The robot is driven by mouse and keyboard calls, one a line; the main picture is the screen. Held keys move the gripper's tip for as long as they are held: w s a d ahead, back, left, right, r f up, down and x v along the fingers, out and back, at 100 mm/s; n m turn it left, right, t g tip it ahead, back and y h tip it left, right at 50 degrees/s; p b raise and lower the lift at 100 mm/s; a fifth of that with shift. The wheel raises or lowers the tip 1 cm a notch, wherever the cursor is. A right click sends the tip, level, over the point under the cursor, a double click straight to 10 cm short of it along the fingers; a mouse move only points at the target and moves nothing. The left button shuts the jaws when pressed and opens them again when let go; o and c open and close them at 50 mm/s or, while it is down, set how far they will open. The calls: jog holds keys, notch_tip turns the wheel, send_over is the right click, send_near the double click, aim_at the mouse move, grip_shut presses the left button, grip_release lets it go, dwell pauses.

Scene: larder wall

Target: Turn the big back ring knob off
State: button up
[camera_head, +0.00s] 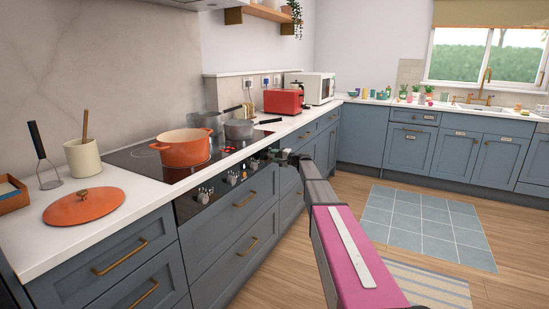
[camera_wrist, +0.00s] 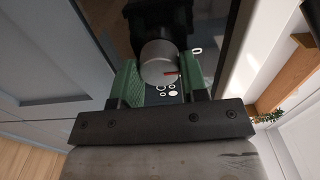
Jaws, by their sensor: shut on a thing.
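A round silver knob (camera_wrist: 158,62) with a red mark on its face stands out from a dark panel in the wrist view. My gripper (camera_wrist: 158,80) has its green fingers on both sides of this knob and is shut on it. White ring symbols (camera_wrist: 172,90) show on the panel beside it. In the head view my gripper (camera_head: 283,156) is at the right end of the hob's front panel and hides the knob it holds. Several other knobs (camera_head: 231,178) stand along that panel to the left.
An orange pot (camera_head: 185,148) and grey pans (camera_head: 239,130) stand on the black hob (camera_head: 143,158). An orange lid (camera_head: 84,206) lies on the counter at left. Drawers with brass handles (camera_head: 245,199) are below the panel.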

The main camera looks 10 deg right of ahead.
jog(key=o, duration=0.9)
jog(key=shift+s+d, duration=0.1)
jog(key=v, duration=1)
jog(key=shift+s+d, duration=0.15)
jog(key=shift+d, duration=0.1)
jog(key=s+a+f+n+g+h, duration=0.1)
jog(key=s+a+f+g+h, duration=0.1)
jog(key=s+a+f, duration=0.45)
jog(key=s+a+f+n+g+h, duration=0.1)
jog(key=s+f+g, duration=0.15)
jog(key=s, duration=0.65)
jog(key=s+a+f+n+g+h, duration=0.1)
jog(key=s+a+f+g+h, duration=0.15)
jog(key=s+f, duration=0.4)
jog(key=s+f+n+g+h, duration=0.1)
jog(key=s+f+h, duration=0.1)
jog(key=s, duration=0.7)
jog(key=s+f+n+g+h, duration=0.1)
jog(key=s+h, duration=0.3)
jog(key=s, duration=0.6)
jog(key=s+d+f+n+g+h, duration=0.1)
jog(key=s+f+n+h, duration=0.1)
jog(key=s, duration=0.8)
notch_tip(320, 180, down, 2)
jog(key=shift+d+f+g+h, duration=0.1)
jog(key=shift+g+h, duration=0.2)
jog(key=shift+h, duration=0.25)
